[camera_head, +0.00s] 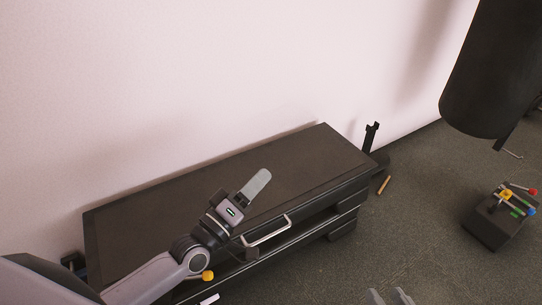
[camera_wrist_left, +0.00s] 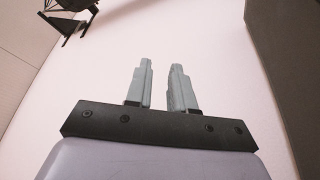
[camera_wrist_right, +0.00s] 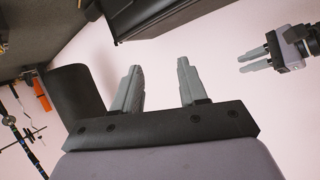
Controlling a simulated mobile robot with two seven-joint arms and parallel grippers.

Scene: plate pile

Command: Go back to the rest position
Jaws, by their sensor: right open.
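My left gripper (camera_head: 257,183) is above the dark bench, pointing up and to the right in the head view. Its fingers (camera_wrist_left: 162,82) stand a small gap apart with nothing between them. It also shows at the right of the right wrist view (camera_wrist_right: 255,60), with two separate fingers. My right gripper (camera_head: 390,297) shows only its fingertips at the bottom edge of the head view. Its fingers (camera_wrist_right: 158,80) are wide apart and empty in the right wrist view. No plates are in view.
A long dark bench (camera_head: 310,150) with a silver handle (camera_head: 266,230) stands along the pale wall (camera_head: 180,70). A black hanging cylinder (camera_head: 490,70) is at upper right. A dark box with coloured tools (camera_head: 497,222) sits on the right. Grey floor (camera_head: 410,230) between is mostly clear.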

